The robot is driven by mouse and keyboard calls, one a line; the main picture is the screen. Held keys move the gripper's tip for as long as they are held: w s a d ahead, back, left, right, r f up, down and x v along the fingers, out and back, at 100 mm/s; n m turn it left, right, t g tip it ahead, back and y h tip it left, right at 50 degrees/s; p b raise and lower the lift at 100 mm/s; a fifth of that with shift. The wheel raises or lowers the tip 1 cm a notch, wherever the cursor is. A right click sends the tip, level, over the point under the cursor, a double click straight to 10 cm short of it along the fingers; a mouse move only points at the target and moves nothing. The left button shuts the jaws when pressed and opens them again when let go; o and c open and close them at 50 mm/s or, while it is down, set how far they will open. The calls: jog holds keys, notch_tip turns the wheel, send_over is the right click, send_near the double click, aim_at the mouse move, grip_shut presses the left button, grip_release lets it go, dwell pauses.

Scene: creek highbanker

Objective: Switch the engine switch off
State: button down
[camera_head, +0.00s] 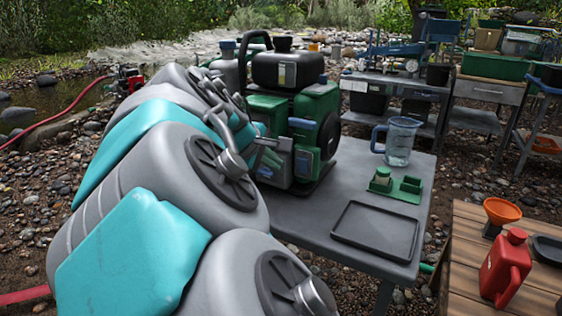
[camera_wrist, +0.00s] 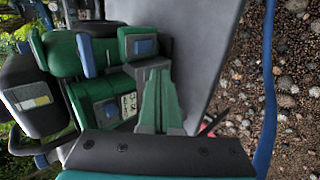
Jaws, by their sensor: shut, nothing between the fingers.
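The engine (camera_head: 318,103) stands on a grey table, with green housings, a black tank (camera_head: 285,70) on top and a black round cover at its right. In the wrist view the engine (camera_wrist: 60,55) appears turned sideways. A small box with a blue-grey panel (camera_head: 304,162) is on its front; it also shows in the wrist view (camera_wrist: 145,47). I cannot tell which part is the engine switch or its position. My gripper (camera_head: 268,143) is at the engine's front left, partly hidden by my arm. In the wrist view its green fingers (camera_wrist: 159,75) are together and empty, close to the engine; contact is unclear.
A clear jug (camera_head: 398,142), a green block set (camera_head: 395,185) and a black tray (camera_head: 376,230) are on the table (camera_head: 300,215). A wooden table at lower right holds a red can (camera_head: 505,267) and orange funnel (camera_head: 502,210). Workbenches stand behind; gravel surrounds.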

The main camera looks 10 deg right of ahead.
aim_at(302, 166)
jog(key=shift+w+d+f+p, duration=0.2)
jog(key=shift+w+d+f, duration=0.7)
jog(key=shift+w+d, duration=0.35)
jog(key=shift+w+d+f+p, duration=0.15)
jog(key=shift+w+d+f, duration=0.8)
jog(key=shift+w, duration=0.55)
jog(key=shift+w+d+f+p, duration=0.2)
jog(key=shift+w+d+f, duration=0.6)
jog(key=shift+w+d, duration=0.5)
jog(key=shift+w+r+g+y+p, duration=0.25)
jog(key=shift+r+g+y+p, duration=0.05)
jog(key=shift+p, duration=0.5)
jog(key=shift+d+f, duration=0.1)
jog(key=shift+f, duration=0.15)
jog(key=shift+r, duration=0.1)
